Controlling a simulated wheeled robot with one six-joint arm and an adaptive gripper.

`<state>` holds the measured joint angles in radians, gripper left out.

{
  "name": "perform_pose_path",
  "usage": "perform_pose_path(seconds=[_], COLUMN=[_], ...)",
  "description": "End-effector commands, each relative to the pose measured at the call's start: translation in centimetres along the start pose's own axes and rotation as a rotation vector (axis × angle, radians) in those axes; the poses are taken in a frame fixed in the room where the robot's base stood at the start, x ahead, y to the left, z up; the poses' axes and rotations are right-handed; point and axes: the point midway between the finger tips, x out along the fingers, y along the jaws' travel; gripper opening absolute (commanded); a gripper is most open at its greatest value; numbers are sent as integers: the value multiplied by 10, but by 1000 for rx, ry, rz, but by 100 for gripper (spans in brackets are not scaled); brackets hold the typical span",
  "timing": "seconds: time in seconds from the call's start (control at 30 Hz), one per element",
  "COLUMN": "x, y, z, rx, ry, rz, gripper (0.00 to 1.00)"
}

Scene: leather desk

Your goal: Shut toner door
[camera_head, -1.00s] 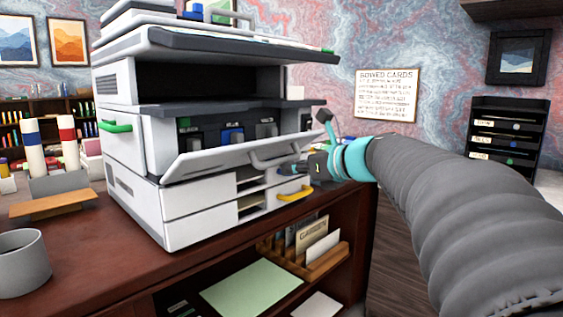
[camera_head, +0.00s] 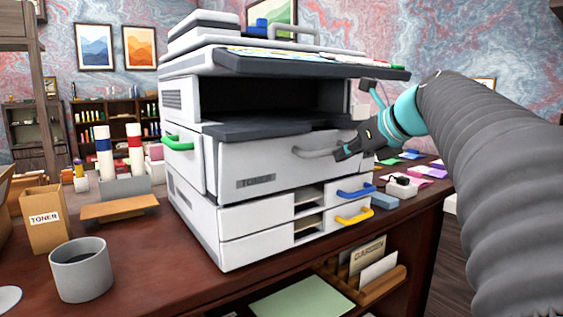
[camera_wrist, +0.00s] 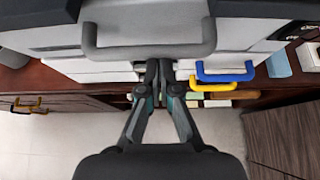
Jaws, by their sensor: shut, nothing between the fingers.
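The toner door (camera_head: 255,172) is the grey-white front panel of the printer, marked "TONER". In the head view it stands upright, flush with the printer front, and hides the cartridges. Its grey bar handle (camera_head: 318,152) sits near the upper right; it also shows in the wrist view (camera_wrist: 150,50). My gripper (camera_head: 342,153) is at the right end of this handle. In the wrist view my gripper (camera_wrist: 158,68) is shut and empty, its fingertips just below the handle bar; I cannot tell whether they touch it.
Below the door are drawers with a blue handle (camera_head: 356,190) and a yellow handle (camera_head: 355,215). A green handle (camera_head: 177,143) is on the printer's left side. A grey mug (camera_head: 82,270) and a box marked "TONER" (camera_head: 46,222) stand at the left of the desk.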

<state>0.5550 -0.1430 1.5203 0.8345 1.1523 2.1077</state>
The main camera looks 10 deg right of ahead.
Motion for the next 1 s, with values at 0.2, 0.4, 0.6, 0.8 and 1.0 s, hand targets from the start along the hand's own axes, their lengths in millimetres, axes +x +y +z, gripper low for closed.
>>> perform_pose_path(seconds=[0.2, 0.4, 0.6, 0.8, 1.0], x=[3, 7, 8, 8, 8], y=[-2, -2, -2, -2, -1], z=[15, 23, 26, 26, 26], rx=[1, 1, 1, 1, 1], ry=[-1, -1, -1, -1, -1], rz=[-4, -2, -2, -2, -2], gripper=[0, 0, 0, 0, 0])
